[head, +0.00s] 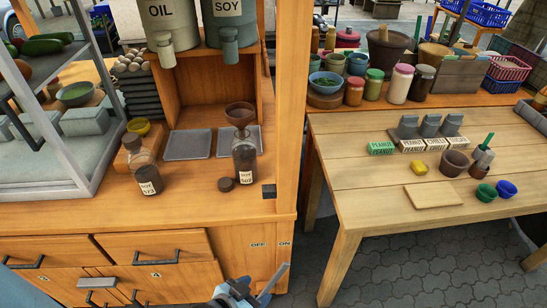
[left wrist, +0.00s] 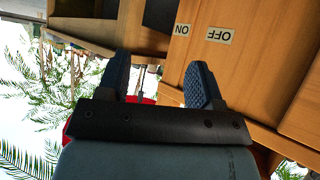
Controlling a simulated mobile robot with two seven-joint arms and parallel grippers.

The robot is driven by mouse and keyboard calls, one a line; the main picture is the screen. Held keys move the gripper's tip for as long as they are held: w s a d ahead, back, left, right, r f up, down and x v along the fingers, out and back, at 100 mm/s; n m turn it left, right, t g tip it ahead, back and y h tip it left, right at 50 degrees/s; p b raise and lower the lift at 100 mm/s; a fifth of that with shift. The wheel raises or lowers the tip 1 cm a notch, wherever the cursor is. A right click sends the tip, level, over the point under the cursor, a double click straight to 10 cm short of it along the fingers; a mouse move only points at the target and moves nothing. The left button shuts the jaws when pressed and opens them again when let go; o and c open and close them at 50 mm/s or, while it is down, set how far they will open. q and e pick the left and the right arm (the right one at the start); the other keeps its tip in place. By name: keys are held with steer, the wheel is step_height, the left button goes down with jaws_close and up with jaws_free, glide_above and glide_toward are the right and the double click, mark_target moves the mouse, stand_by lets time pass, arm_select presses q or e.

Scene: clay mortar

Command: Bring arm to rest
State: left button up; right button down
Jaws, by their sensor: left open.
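My left gripper (head: 268,287) is at the bottom of the head view, in front of the wooden cabinet (head: 225,210) and below its OFF and ON labels. It is apart from the cabinet front as far as I can see. In the left wrist view my left gripper (left wrist: 158,80) has its two dark fingers spread, with nothing held between them. The ON label (left wrist: 182,30) and the OFF label (left wrist: 219,35) are beyond the fingers there. A brown clay mortar (head: 454,162) stands on the light table at the right. My right gripper is not in view.
The cabinet top holds two bottles, the SOY bottle (head: 245,158) near its right edge. OIL (head: 168,22) and SOY (head: 228,22) dispensers hang above. The light wooden table (head: 350,185) stands to the right, with a gap of paved floor (head: 400,265) below.

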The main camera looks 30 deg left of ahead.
arm_select(q)
step_height(320, 180, up, 14)
steer(key=a+p, duration=0.1)
steer(key=p, duration=1.5)
steer(key=shift+s+a+p, duration=0.15)
steer(key=shift+s+p, duration=0.2)
steer(key=shift+s, duration=0.1)
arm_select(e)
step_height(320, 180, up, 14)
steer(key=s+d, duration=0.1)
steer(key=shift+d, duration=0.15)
arm_select(q)
steer(key=shift+r, duration=0.2)
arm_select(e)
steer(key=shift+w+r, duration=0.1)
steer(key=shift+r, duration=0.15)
arm_select(q)
steer(key=shift+c, duration=0.4)
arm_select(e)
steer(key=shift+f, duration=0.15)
